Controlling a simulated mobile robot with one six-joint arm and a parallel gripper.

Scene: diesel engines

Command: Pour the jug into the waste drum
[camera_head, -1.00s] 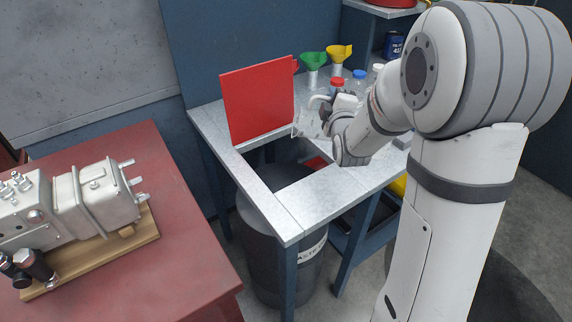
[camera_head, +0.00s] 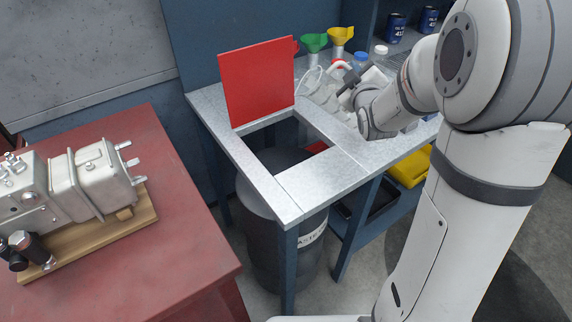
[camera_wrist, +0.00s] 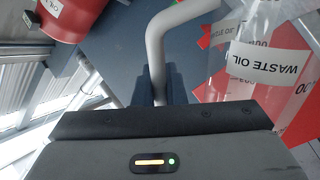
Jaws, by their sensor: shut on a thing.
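The jug (camera_head: 322,95) is clear, with a pale handle. In the head view it is above the back of the bench, right of the red hatch lid (camera_head: 257,85). My gripper (camera_head: 347,92) is shut on its handle (camera_wrist: 157,55), which passes between the dark fingers (camera_wrist: 158,88) in the wrist view. The jug's side shows there with a "WASTE OIL" label (camera_wrist: 265,62). Liquid inside is hard to tell. The dark waste drum (camera_head: 262,225) stands under the bench's square opening, left of the jug and below it. The jug is not over the opening.
The red lid stands upright behind the opening. A green funnel (camera_head: 314,42), a yellow funnel (camera_head: 341,36) and capped bottles stand behind the jug. A red table (camera_head: 150,230) with an engine part (camera_head: 95,180) is at left. A yellow bin (camera_head: 410,168) is under the bench.

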